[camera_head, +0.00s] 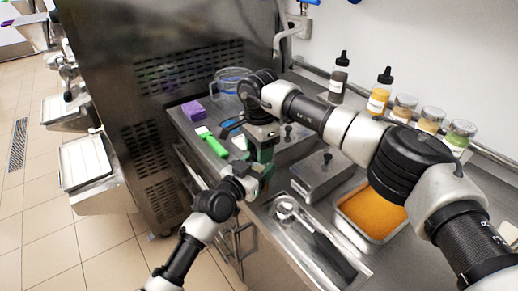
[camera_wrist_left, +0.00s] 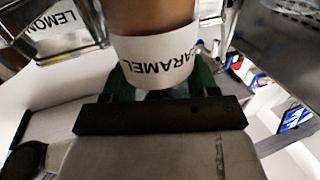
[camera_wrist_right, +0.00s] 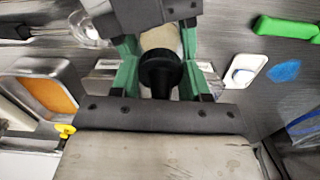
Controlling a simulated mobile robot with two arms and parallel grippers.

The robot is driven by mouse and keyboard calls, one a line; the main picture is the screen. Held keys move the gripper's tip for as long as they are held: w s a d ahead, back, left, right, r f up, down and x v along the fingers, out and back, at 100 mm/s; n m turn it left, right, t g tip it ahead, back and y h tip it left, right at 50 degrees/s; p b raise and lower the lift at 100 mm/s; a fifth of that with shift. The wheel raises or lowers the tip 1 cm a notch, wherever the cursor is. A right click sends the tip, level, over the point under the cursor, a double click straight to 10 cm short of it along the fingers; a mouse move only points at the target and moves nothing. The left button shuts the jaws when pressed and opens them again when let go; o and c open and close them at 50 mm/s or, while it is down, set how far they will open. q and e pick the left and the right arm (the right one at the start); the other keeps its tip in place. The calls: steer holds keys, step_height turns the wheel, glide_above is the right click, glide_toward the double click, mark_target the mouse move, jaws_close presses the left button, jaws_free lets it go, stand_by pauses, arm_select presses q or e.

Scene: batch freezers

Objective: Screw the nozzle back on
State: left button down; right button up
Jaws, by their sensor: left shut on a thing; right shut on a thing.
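My left gripper (camera_head: 258,172) is shut on a bottle with a white label reading CARAMEL (camera_wrist_left: 155,60). The brown bottle body (camera_wrist_left: 150,16) fills the top of the left wrist view. My right gripper (camera_head: 262,148) is just above the left one, its green fingers shut around the black nozzle (camera_wrist_right: 160,72). In the right wrist view the nozzle points toward the camera, with a pale part of the bottle (camera_wrist_right: 160,38) behind it. The nozzle is in line with the bottle top. The joint between them is hidden, so I cannot tell how far it is screwed on.
Two nozzle-topped bottles, one dark (camera_head: 338,80) and one yellow (camera_head: 380,92), stand by the wall beside several topping jars (camera_head: 430,118). An orange-filled tray (camera_head: 345,226), a lidded metal bin (camera_head: 322,176), a scoop (camera_head: 287,210), purple blocks (camera_head: 193,110) and a glass jug (camera_head: 230,78) occupy the counter.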

steer(key=m, duration=0.6)
steer(key=shift+m, duration=0.4)
steer(key=m, duration=1)
steer(key=shift+m, duration=0.3)
steer(key=m, duration=0.5)
steer(key=o, duration=1.1)
step_height(320, 180, up, 12)
